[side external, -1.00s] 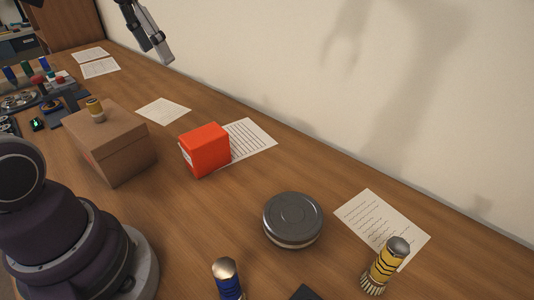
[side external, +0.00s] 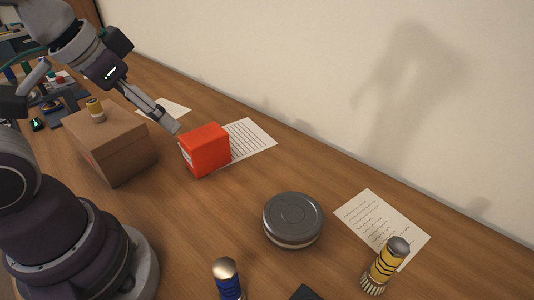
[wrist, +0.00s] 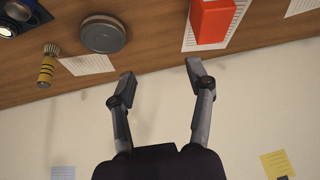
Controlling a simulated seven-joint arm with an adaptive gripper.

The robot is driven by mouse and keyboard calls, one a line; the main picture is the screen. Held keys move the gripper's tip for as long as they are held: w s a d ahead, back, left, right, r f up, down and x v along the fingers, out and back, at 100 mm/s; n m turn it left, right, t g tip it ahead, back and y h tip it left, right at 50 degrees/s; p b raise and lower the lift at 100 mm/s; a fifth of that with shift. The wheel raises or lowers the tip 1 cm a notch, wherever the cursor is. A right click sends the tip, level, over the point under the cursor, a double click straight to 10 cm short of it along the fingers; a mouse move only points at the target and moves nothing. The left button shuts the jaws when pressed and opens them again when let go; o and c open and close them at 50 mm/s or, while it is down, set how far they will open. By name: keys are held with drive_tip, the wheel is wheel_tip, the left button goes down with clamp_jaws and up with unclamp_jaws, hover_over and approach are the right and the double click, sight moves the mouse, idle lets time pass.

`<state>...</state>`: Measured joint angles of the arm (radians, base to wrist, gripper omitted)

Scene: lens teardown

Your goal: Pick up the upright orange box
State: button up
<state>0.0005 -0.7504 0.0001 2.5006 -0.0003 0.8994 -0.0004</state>
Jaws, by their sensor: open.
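The orange box (side external: 205,150) stands upright on the wooden table, partly over a lined sheet of paper. It also shows in the wrist view (wrist: 212,22) at the top, beyond the fingertips. My gripper (side external: 174,127) is above the table, just up and left of the box in the side view. In the wrist view my gripper (wrist: 160,70) has its two fingers spread wide with nothing between them. The fingers are apart from the box there.
A brown cardboard box (side external: 112,145) with a small yellow-brown cylinder (side external: 95,110) on top stands left of the orange box. A round grey tin (side external: 293,219), a yellow striped cylinder (side external: 385,265) and a blue one (side external: 227,280) stand nearer. The wall (side external: 330,70) runs behind the table.

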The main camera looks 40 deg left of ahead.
idle(0.4)
drive_tip(key=o, duration=0.8)
drive_tip(key=m+g, duration=0.1)
approach(209, 144)
drive_tip(key=shift+m+h, duration=0.3)
drive_tip(key=a+f, duration=0.1)
drive_tip(key=w+a+f, duration=0.1)
drive_tip(key=a, duration=0.1)
drive_tip(key=shift+a+f, duration=0.1)
drive_tip(key=shift+a, duration=0.05)
drive_tip(key=x, duration=1)
drive_tip(key=shift+w+f, duration=0.2)
drive_tip(key=shift+w, duration=0.15)
